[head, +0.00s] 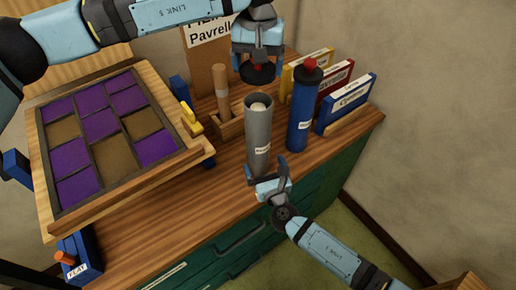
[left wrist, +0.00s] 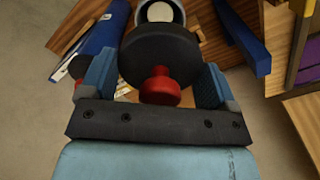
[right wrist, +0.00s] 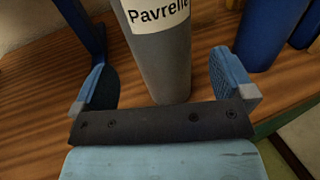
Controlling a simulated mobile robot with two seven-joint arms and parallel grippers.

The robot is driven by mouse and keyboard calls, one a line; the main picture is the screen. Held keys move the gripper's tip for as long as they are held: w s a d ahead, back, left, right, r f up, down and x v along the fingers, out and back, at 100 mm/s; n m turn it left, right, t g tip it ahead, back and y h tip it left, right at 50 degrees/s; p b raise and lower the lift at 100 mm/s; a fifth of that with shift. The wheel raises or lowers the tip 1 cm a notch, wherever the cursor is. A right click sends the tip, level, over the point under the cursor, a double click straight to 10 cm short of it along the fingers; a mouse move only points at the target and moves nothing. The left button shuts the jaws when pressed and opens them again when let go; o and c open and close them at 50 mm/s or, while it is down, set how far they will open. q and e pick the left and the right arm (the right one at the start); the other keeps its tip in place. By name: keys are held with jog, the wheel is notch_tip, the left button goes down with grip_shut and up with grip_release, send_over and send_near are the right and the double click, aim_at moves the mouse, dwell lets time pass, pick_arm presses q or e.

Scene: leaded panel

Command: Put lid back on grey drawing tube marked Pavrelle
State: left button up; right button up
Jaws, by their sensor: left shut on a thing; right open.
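The grey drawing tube (head: 259,135) stands upright on the wooden cabinet top with its mouth open and a pale roll inside. Its label reads Pavrelle in the right wrist view (right wrist: 158,45). My left gripper (head: 258,66) is shut on the black lid (head: 257,73) by its red knob (left wrist: 160,88) and holds it above the tube, apart from it. In the left wrist view the tube's mouth (left wrist: 160,12) shows beyond the lid. My right gripper (head: 268,182) is open low at the tube's front, its fingers on either side of the tube, with visible gaps.
A blue tube (head: 301,108) with a red-knobbed lid stands close on the right. Folders (head: 345,103) stand behind it. A wooden holder with a rod (head: 221,90) is behind left. The leaded panel frame (head: 130,190) fills the left. Bare top lies front left.

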aim_at(257, 124)
jog(key=shift+x, duration=2.75)
jog(key=shift+c, duration=0.2)
jog(key=c, duration=1.3)
pick_arm(q)
jog(key=shift+f, duration=2.45)
jog(key=shift+f, duration=0.9)
jog(key=shift+f, duration=0.6)
